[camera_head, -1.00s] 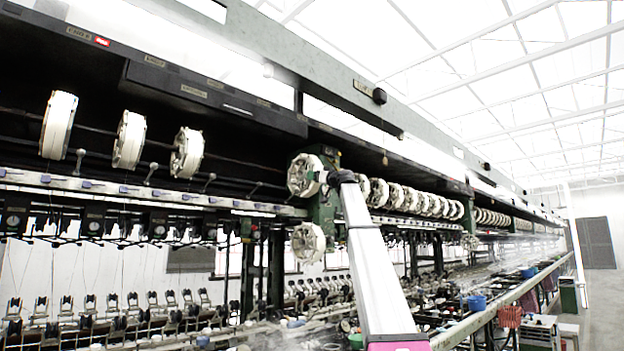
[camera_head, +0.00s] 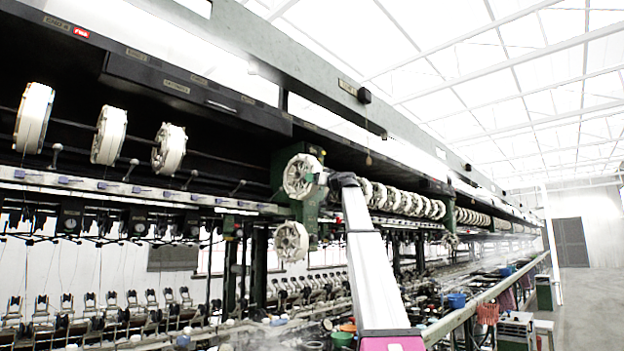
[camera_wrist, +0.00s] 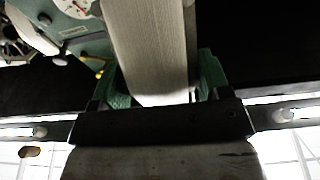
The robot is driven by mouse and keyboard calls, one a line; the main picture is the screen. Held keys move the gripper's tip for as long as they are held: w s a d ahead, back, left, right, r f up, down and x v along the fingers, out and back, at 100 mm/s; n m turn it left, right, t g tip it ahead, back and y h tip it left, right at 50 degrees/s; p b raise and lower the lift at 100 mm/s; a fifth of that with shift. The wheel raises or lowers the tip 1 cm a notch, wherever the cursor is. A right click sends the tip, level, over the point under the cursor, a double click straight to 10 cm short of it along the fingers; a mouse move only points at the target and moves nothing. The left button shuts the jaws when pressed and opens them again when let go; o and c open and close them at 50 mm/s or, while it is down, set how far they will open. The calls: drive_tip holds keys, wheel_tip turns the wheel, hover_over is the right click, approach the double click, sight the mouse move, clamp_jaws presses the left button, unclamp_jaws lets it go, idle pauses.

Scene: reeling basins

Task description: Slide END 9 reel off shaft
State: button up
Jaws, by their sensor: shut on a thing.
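The white spoked reel (camera_head: 302,176) at the green end bracket (camera_head: 305,212) is in the head view, with its open face showing. My gripper (camera_head: 324,179) reaches it from the right and is at its right rim. In the wrist view my gripper (camera_wrist: 160,92) has green finger pads on both sides of the reel's pale, ribbed rim (camera_wrist: 150,45) and is shut on it. The shaft inside this reel is hidden, so I cannot tell how much of it is still within. No label reading END 9 is legible.
A second white wheel (camera_head: 291,241) hangs just below. Several white reels stand on the left, such as one (camera_head: 169,149), and a row (camera_head: 405,202) runs off behind my arm. A long rail (camera_head: 140,195) passes below the left reels. Floor is open at far right.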

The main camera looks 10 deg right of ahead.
drive_tip(key=s+d+f, duration=0.7)
drive_tip(key=s+f, duration=0.1)
drive_tip(key=s, duration=0.2)
drive_tip(key=shift+s, duration=0.3)
drive_tip(key=shift+d, duration=0.1)
